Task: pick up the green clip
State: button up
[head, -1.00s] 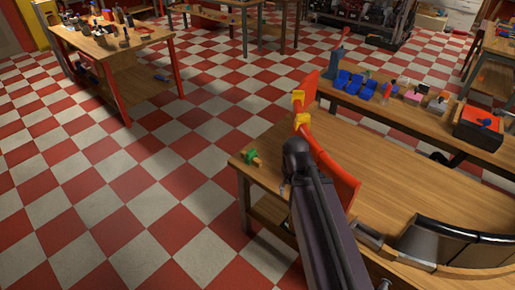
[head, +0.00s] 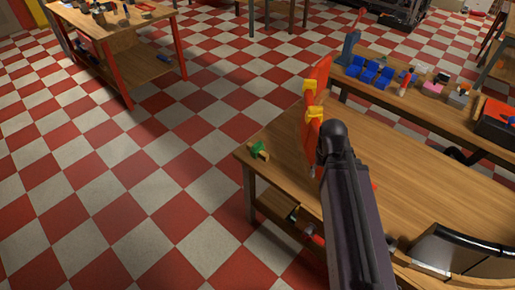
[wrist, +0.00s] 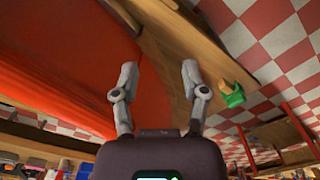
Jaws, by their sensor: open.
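The green clip (head: 257,147) lies near the left corner of the wooden table, beside or on a small tan piece. In the wrist view the green clip (wrist: 232,96) is right of my gripper (wrist: 159,70), near the table edge, and the tan piece touches it. My gripper's two grey fingers are spread apart with nothing between them. The gripper is apart from the clip. In the head view my dark arm hides most of the gripper.
A red-orange panel with yellow blocks (head: 315,112) stands at the table, close to my arm; a large red surface (wrist: 60,55) fills the wrist view's left. The tabletop (head: 425,185) right of my arm looks largely clear. A back bench holds blue parts (head: 370,72).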

jog(key=shift+o, duration=1.2)
jog(key=n+b, duration=0.2)
jog(key=n, duration=2.6)
send_over(257, 144)
notch_tip(257, 144, down, 2)
jog(key=shift+f, duration=0.1)
notch_tip(257, 144, down, 8)
jog(key=b, duration=0.8)
jog(key=shift+f, duration=0.1)
jog(key=shift+f+b, duration=0.2)
jog(key=shift+b, duration=0.15)
jog(key=shift+f, duration=0.1)
